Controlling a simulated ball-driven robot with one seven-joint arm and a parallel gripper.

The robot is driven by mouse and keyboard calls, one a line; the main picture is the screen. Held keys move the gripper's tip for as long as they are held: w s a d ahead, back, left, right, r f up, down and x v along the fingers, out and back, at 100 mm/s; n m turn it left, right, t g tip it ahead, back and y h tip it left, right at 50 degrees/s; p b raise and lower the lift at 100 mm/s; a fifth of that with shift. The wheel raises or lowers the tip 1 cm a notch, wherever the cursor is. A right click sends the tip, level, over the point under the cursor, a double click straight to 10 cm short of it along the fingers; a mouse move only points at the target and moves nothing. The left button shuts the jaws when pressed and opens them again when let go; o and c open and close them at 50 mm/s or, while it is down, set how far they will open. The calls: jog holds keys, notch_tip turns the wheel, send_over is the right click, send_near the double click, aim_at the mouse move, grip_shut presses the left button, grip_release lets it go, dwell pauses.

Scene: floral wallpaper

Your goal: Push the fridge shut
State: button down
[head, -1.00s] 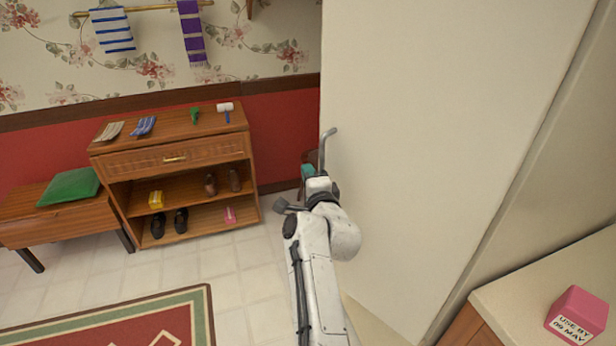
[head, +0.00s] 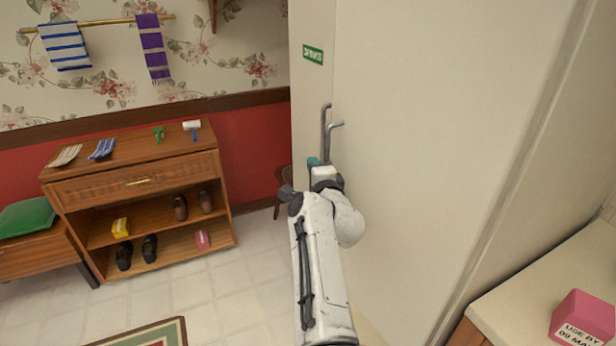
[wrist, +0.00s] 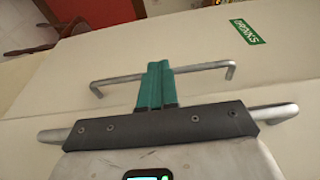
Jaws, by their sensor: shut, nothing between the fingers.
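The fridge shows in the head view as a tall cream door (head: 430,130) and a narrower panel (head: 311,110) to its left with a green DRINKS label. Two silver bar handles stand near the seam: the far handle (head: 325,122) and the near handle (head: 334,126). My gripper (head: 313,162) is at their lower ends, partly hidden by my arm. In the wrist view, my teal fingers (wrist: 156,85) are together and empty. They overlap the far handle (wrist: 205,69); contact is unclear. The near bar (wrist: 275,112) passes behind my gripper body.
A counter (head: 510,300) with a pink box (head: 584,318) is at the lower right. A wooden shoe rack (head: 135,185) and a bench (head: 35,258) with a green cushion stand left. Tiled floor (head: 235,290) is clear between; a rug (head: 150,333) lies in front.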

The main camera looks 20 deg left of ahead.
jog(key=shift+w+d+b, duration=0.4)
jog(key=shift+w, duration=0.25)
jog(key=shift+w+d+b, duration=0.35)
jog(key=shift+w+b, duration=0.05)
jog(key=shift+w, duration=0.25)
